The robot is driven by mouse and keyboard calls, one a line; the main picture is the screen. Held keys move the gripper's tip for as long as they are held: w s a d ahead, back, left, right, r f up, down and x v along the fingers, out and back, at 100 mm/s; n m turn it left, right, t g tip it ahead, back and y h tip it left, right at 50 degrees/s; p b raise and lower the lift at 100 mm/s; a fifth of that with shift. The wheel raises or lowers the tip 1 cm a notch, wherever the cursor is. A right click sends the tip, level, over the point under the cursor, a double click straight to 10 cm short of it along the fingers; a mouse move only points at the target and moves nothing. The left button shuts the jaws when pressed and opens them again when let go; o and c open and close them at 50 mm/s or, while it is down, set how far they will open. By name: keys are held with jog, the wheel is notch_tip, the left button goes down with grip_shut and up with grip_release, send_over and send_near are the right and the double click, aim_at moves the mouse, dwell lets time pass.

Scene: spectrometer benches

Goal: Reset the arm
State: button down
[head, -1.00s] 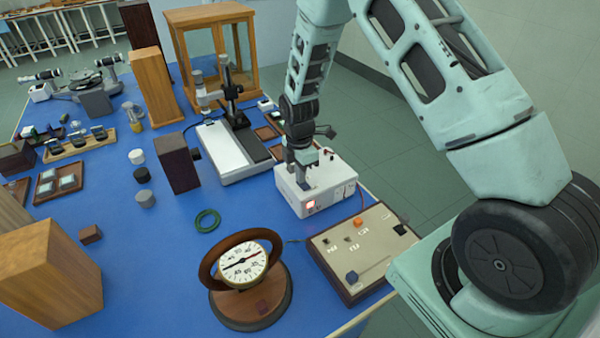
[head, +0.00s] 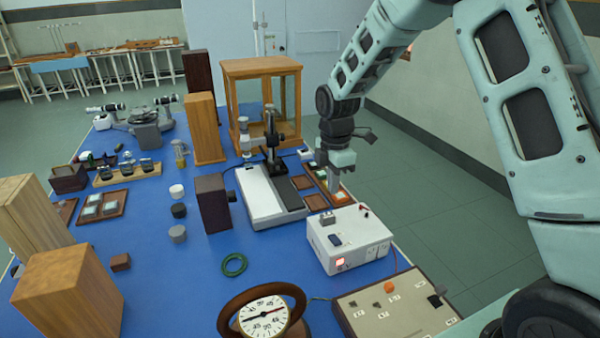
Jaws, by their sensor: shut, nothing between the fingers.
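My gripper (head: 333,180) is shut and empty. It points down and hangs in the air, showing just behind the white power box (head: 347,239) and in front of the glass-sided wooden case. The box has a lit red switch on its front and a dark rocker on its top. From this view my gripper looks clear of the box, but its exact height above the blue bench (head: 196,275) cannot be told. My arm reaches in from the upper right.
A microscope-like stand (head: 272,150) on a white base is left of my gripper. A glass-sided wooden case (head: 262,70) stands behind. A control panel (head: 395,308) and a round dial meter (head: 264,316) are in front. Open floor (head: 450,185) lies to the right.

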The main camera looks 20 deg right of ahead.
jog(key=s+a+r+m, duration=0.2)
jog(key=s+a+r, duration=0.1)
jog(key=s+a, duration=0.4)
jog(key=s+a+r+m, duration=0.2)
jog(key=s+a+r, duration=0.1)
jog(key=s+a, duration=0.35)
jog(key=s+a+m, duration=0.1)
jog(key=s+m, duration=0.2)
jog(key=s, duration=0.6)
jog(key=s+a+r+m+b, duration=0.1)
jog(key=s+a+m, duration=0.1)
jog(key=s, duration=0.7)
jog(key=shift+s+a+r+m+y+b, duration=0.2)
jog(key=shift+m+y+b, duration=0.1)
jog(key=shift+m, duration=0.3)
